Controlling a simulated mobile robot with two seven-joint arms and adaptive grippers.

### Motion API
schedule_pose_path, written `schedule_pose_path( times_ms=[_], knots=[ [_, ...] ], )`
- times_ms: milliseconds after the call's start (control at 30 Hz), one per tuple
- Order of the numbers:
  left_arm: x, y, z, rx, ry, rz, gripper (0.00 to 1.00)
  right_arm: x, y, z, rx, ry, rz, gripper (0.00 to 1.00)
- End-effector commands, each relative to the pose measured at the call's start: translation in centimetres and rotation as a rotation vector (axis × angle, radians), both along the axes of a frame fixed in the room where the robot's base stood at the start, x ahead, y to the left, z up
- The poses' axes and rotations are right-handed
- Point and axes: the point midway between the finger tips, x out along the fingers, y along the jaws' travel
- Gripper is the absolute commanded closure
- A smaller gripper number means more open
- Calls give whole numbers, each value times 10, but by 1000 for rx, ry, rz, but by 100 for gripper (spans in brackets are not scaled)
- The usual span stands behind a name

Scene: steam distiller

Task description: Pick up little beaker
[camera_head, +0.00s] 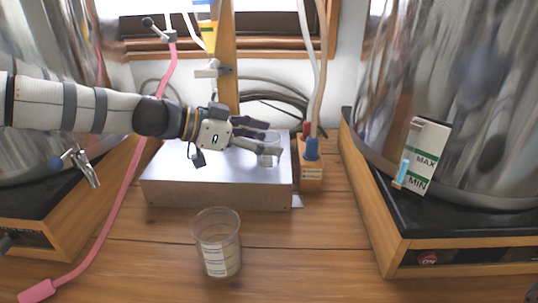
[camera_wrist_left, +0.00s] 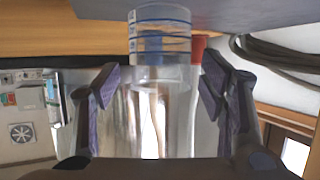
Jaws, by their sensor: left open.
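The little beaker (camera_wrist_left: 160,38) is clear with blue marking lines. In the left wrist view it stands ahead of and between my open fingers, apart from both. In the head view a small clear shape at my fingertips, on the metal box (camera_head: 215,193), appears to be this beaker (camera_head: 268,161), partly hidden by the fingers. My left gripper (camera_head: 267,144) reaches in from the left over the box, open and empty; its spread fingers also show in the left wrist view (camera_wrist_left: 160,80). My right gripper is not in view.
A larger clear beaker (camera_head: 217,245) with a white label stands on the wooden table in front of the box. A blue-capped wooden block (camera_head: 311,174) with tubes stands right of the box. Large steel vessels (camera_head: 450,90) flank the area. A pink hose (camera_head: 120,200) runs down the left.

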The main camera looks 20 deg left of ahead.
Motion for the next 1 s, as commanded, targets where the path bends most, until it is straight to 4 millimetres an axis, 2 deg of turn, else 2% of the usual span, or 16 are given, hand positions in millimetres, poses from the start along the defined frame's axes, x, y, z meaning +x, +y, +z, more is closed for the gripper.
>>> schedule_pose_path(
  times_ms=[100,300,533,833,933,1000],
  knots=[
    [6,-8,-5,-1,1,0,36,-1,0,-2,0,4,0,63],
    [7,-9,-3,-1,-2,1,36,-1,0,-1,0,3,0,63],
    [6,-8,-3,0,-2,1,87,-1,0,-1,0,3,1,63],
    [7,-8,-2,-1,-2,1,88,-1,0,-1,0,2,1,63],
    [7,-8,7,0,-5,0,88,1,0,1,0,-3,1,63],
    [7,-9,20,1,-9,-1,88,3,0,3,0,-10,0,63]
  ],
)
